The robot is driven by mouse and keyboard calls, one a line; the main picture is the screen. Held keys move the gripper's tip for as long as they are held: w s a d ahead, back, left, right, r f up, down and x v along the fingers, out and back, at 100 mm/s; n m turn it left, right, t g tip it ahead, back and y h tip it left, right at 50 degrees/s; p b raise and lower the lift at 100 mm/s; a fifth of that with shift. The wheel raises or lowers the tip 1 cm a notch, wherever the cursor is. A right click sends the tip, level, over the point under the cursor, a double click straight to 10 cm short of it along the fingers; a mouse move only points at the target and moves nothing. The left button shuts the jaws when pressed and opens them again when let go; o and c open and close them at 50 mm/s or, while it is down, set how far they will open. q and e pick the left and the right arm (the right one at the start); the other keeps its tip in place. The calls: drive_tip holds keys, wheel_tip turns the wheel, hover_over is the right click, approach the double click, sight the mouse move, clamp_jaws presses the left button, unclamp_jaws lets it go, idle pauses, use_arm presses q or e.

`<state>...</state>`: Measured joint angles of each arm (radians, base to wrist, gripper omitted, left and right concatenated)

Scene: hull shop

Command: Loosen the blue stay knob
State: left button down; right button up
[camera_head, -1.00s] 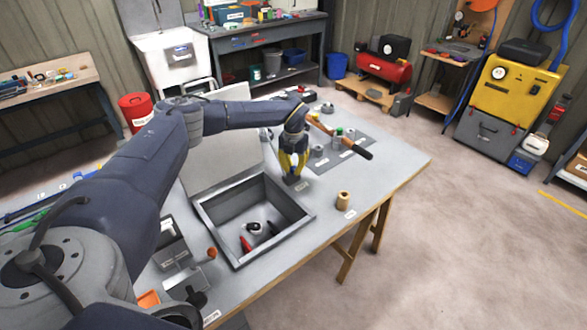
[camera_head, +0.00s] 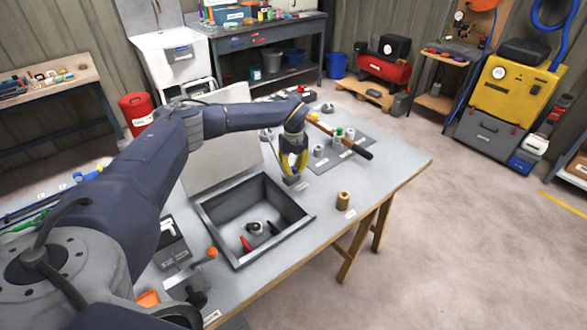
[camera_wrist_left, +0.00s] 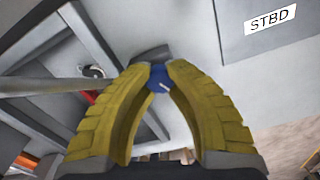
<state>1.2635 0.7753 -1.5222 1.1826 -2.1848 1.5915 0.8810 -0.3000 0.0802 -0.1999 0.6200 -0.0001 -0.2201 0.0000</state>
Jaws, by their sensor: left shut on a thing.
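The blue knob (camera_wrist_left: 158,77) shows in the left wrist view between the tips of my left gripper (camera_wrist_left: 159,70). The yellow ribbed fingers close on it from both sides, and a small pale mark shows on its face. In the head view my left gripper (camera_head: 292,166) points down at the far right corner of the open grey box (camera_head: 305,216). A grey bar (camera_wrist_left: 55,87) runs across the left of the wrist view. My right gripper is not in view.
A pale panel (camera_head: 222,150) stands up behind the box. A wooden-handled tool (camera_head: 340,136) and several small parts lie right of the gripper. A tan cylinder (camera_head: 343,200) stands near the table's right edge.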

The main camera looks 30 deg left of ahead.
sight(294, 168)
use_arm(q)
drive_tip(key=shift+n, duration=0.4)
drive_tip(key=c, duration=1.1)
unclamp_jaws()
wheel_tip(294, 168, up, 12)
idle(0.3)
